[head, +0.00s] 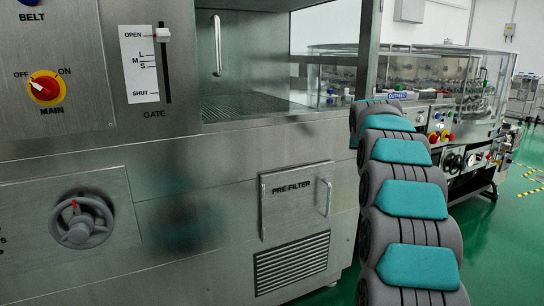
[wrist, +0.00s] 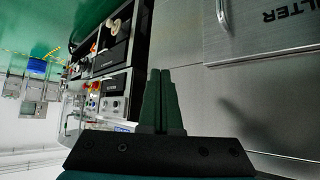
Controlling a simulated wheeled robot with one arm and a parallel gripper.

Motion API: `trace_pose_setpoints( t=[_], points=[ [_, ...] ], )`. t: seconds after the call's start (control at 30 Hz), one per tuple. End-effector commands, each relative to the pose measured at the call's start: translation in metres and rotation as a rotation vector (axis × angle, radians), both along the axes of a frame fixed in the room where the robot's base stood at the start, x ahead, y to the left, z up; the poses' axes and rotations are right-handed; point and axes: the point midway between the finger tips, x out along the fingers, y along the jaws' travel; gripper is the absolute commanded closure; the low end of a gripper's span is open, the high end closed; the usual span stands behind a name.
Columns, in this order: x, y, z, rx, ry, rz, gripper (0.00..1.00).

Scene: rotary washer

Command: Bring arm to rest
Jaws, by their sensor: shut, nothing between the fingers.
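My gripper (wrist: 160,75) shows in the wrist view, its dark green fingers together and empty. It points along the front of the steel washer, with the pre-filter door (wrist: 255,28) to its right in that view. In the head view my grey and teal arm stretches away on the right side, past the washer's corner, and the gripper itself is hidden there. The washer (head: 220,160) fills the left and middle of the head view. Its pre-filter door (head: 297,203) looks closed. The gate lever (head: 163,35) is at the OPEN mark.
The red main switch (head: 45,87) and a grey handwheel (head: 81,220) are on the washer front. A second machine (head: 470,155) with a clear cover stands behind my arm. Green floor (head: 500,255) is clear at the right. The washer's front lies close beside my arm.

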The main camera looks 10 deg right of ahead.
Motion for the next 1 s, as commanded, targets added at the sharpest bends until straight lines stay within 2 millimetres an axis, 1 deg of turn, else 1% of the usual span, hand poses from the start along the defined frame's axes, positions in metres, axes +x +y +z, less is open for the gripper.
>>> trace_pose_setpoints(
  t=[0.07,0.17,0.27,0.3,0.37,0.4,0.47,0.5,0.57,0.6,0.67,0.7,0.77,0.8,0.87,0.9,0.97,1.0],
  points=[
    [-0.004,0.007,0.0,0.005,0.01,0.008,1.0],
    [-0.018,0.028,-0.007,0.022,0.051,0.032,1.0],
    [-0.044,0.062,-0.016,0.045,0.113,0.071,1.0],
    [-0.057,0.076,-0.023,0.057,0.145,0.088,1.0],
    [-0.078,0.099,-0.03,0.072,0.189,0.117,1.0],
    [-0.093,0.113,-0.036,0.083,0.221,0.133,1.0],
    [-0.117,0.134,-0.045,0.098,0.269,0.159,1.0],
    [-0.133,0.146,-0.051,0.107,0.301,0.175,1.0],
    [-0.16,0.166,-0.06,0.12,0.347,0.201,1.0],
    [-0.177,0.178,-0.067,0.129,0.378,0.218,1.0],
    [-0.205,0.195,-0.076,0.141,0.423,0.242,1.0],
    [-0.224,0.206,-0.083,0.149,0.457,0.258,1.0],
    [-0.253,0.221,-0.092,0.16,0.502,0.282,1.0],
    [-0.274,0.232,-0.101,0.169,0.538,0.297,1.0],
    [-0.305,0.245,-0.11,0.179,0.583,0.319,1.0],
    [-0.326,0.254,-0.119,0.187,0.618,0.334,1.0],
    [-0.358,0.265,-0.128,0.196,0.663,0.357,1.0],
    [-0.38,0.273,-0.136,0.203,0.696,0.371,1.0]
  ],
)
